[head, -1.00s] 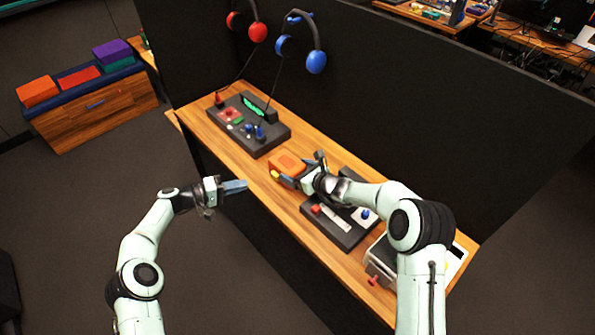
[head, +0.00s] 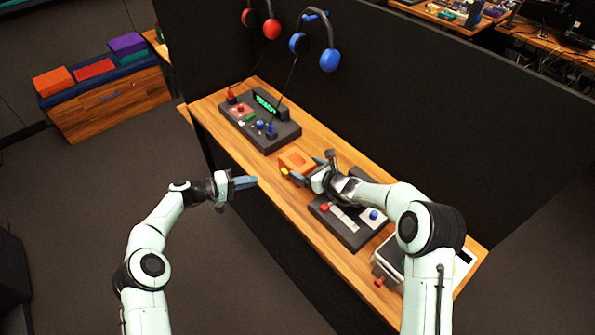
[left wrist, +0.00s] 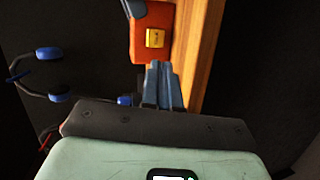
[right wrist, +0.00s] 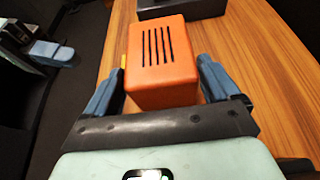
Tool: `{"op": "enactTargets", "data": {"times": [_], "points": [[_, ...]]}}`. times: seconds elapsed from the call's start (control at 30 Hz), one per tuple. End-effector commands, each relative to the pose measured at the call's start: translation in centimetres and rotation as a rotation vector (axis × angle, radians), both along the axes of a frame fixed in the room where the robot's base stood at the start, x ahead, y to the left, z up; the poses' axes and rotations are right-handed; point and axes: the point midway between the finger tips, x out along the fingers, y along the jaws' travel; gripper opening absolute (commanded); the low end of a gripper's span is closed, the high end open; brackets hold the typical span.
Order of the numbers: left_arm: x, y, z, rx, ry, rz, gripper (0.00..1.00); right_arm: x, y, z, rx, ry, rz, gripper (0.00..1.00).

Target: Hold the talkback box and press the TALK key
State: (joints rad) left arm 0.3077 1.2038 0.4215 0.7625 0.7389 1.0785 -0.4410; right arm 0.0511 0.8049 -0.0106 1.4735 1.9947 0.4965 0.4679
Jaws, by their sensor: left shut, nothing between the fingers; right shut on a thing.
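The talkback box (head: 297,160) is an orange block over the wooden bench; whether it touches the bench top is hard to tell. The right wrist view shows its slotted face (right wrist: 160,62). My right gripper (head: 310,167) is shut on the box, one finger on each side. The yellow TALK key (head: 285,171) is on the side facing my left arm, and shows plainly in the left wrist view (left wrist: 155,38). My left gripper (head: 243,183) is shut and empty, off the bench's near edge. Its fingertips point toward the box's key side, with a gap between.
A dark console (head: 262,121) with a green display stands further left on the bench. A dark trackball panel (head: 347,226) and a grey device (head: 386,262) stand to the right. Headsets (head: 329,60) hang on the black partition (head: 420,110) behind.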

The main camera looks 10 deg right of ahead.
Motion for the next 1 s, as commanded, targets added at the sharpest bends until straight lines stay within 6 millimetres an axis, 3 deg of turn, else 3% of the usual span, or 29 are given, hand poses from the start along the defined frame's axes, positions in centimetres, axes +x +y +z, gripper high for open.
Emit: {"op": "enactTargets", "data": {"times": [0.17, 0.47, 0.8, 1.0], "points": [[1.0, -0.5, -1.0, 0.056, 0.230, 0.170, 0.00, 0.0, 0.0, 0.0, 0.000, 0.000, 0.000, 0.54], [1.8, 0.3, -2.8, 0.041, 0.638, 0.665, 0.00, 0.0, 0.0, 0.0, 0.000, 0.000, 0.000, 0.54], [-0.1, 1.5, -1.9, -0.295, 0.877, 1.131, 0.00, 0.0, 0.0, 0.0, 0.000, 0.000, 0.000, 0.54], [-2.4, 1.0, -1.1, -0.578, 0.992, 1.250, 0.00, 0.0, 0.0, 0.0, 0.001, -0.001, 0.000, 0.54]]}}
